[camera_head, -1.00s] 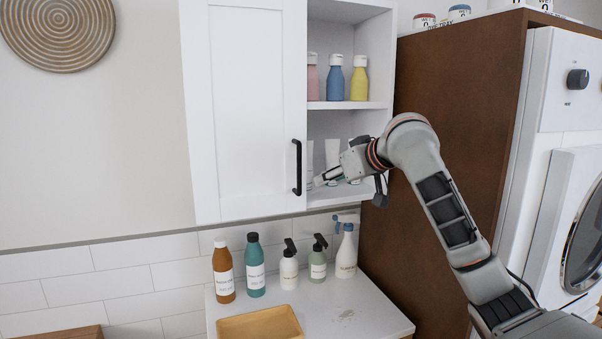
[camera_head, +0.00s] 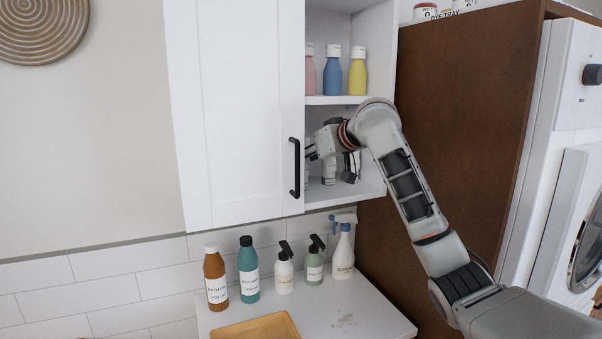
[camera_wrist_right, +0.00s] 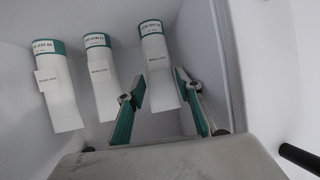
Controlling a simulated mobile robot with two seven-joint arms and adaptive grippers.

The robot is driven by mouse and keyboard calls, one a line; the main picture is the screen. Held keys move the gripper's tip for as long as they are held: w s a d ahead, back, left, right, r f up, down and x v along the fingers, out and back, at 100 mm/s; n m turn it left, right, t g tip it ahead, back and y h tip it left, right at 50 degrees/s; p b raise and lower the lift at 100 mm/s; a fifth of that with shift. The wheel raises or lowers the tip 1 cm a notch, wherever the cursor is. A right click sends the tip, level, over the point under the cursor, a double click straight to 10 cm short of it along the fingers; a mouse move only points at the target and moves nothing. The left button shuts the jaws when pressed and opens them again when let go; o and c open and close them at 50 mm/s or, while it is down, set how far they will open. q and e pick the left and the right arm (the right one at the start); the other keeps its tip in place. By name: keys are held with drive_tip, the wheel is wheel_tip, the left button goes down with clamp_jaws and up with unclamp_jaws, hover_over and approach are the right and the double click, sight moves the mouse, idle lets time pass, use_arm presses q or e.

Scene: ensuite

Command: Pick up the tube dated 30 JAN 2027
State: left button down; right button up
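Three white tubes with teal ends stand in a row on the cabinet's lower shelf. In the right wrist view they are the left tube (camera_wrist_right: 57,85), the middle tube (camera_wrist_right: 102,75) and the right tube (camera_wrist_right: 158,65). Small dark print shows on their ends, too small to read a date surely. My right gripper (camera_wrist_right: 159,76) is open, its two fingers pointing at the right tube, which shows between them; I cannot tell whether they touch it. In the head view the right gripper (camera_head: 311,151) is inside the lower compartment, partly hiding the tubes (camera_head: 329,172). My left gripper is not in view.
The white cabinet door (camera_head: 235,120) with a black handle (camera_head: 295,167) borders the opening on the left. A shelf (camera_head: 345,100) with pink, blue and yellow bottles is above. Several bottles stand on the counter (camera_head: 350,318) below. A brown side panel (camera_head: 455,130) is at right.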

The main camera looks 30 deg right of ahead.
drive_tip(key=shift+w+f, duration=0.2)
drive_tip(key=shift+w, duration=0.15)
drive_tip(key=c, duration=0.9)
drive_tip(key=shift+o, duration=0.2)
drive_tip(key=shift+r, duration=0.15)
